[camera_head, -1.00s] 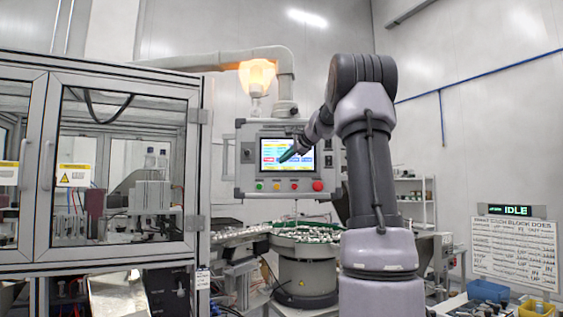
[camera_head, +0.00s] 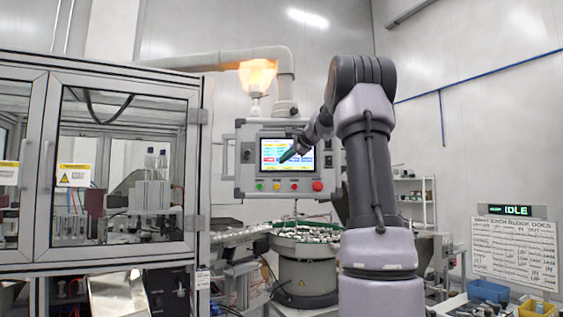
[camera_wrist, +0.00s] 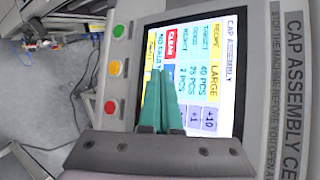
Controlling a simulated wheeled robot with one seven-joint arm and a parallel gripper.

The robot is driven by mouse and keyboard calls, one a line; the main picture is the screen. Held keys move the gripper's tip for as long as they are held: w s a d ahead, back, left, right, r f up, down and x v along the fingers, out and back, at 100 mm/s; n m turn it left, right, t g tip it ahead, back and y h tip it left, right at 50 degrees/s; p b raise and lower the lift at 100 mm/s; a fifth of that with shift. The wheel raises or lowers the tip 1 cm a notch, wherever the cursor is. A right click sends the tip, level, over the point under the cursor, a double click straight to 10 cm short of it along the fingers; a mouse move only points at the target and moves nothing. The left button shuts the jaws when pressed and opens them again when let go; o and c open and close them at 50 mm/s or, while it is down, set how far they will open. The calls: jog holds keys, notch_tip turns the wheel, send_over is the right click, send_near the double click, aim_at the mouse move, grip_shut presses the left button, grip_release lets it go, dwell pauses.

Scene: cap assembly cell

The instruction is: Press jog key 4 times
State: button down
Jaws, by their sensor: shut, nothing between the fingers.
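The operator panel (camera_head: 243,179) hangs ahead of me with a lit touch screen (camera_head: 288,142). In the wrist view the screen (camera_wrist: 215,50) is turned sideways and shows a recipe LARGE, target 40 PCS, good 25 PCS and reject 2 PCS. A red CLEAR key (camera_wrist: 171,42), a +1 key (camera_wrist: 193,118) and a +10 key (camera_wrist: 209,120) are readable. I cannot read a jog key; my fingers cover part of the screen. My gripper (camera_wrist: 160,75) is shut and empty, its green fingertips at the screen's lower left. In the head view my gripper (camera_head: 284,159) points at it; contact cannot be told.
Green (camera_wrist: 121,30), yellow (camera_wrist: 115,68) and red (camera_wrist: 109,107) buttons sit on the panel below the screen. A glazed machine enclosure (camera_head: 125,78) stands left, and a bowl feeder (camera_head: 305,270) below the panel. A display (camera_head: 517,211) reads IDLE at the right.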

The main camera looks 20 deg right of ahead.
jog(key=shift+s+a, duration=0.25)
jog(key=shift+s, duration=0.35)
jog(key=shift+s+a, duration=0.35)
jog(key=shift+s, duration=0.4)
jog(key=shift+s+a, duration=0.35)
jog(key=shift+s, duration=0.4)
jog(key=shift+s+a, duration=0.35)
jog(key=shift+s, duration=0.4)
dwell(3.0)
jog(key=s, duration=0.1)
jog(key=s+a, duration=0.1)
jog(key=s, duration=0.1)
jog(key=shift+s+a, duration=0.2)
jog(key=shift+a, duration=0.15)
jog(key=w+d, duration=0.3)
jog(key=w, duration=0.5)
jog(key=shift+d, duration=0.4)
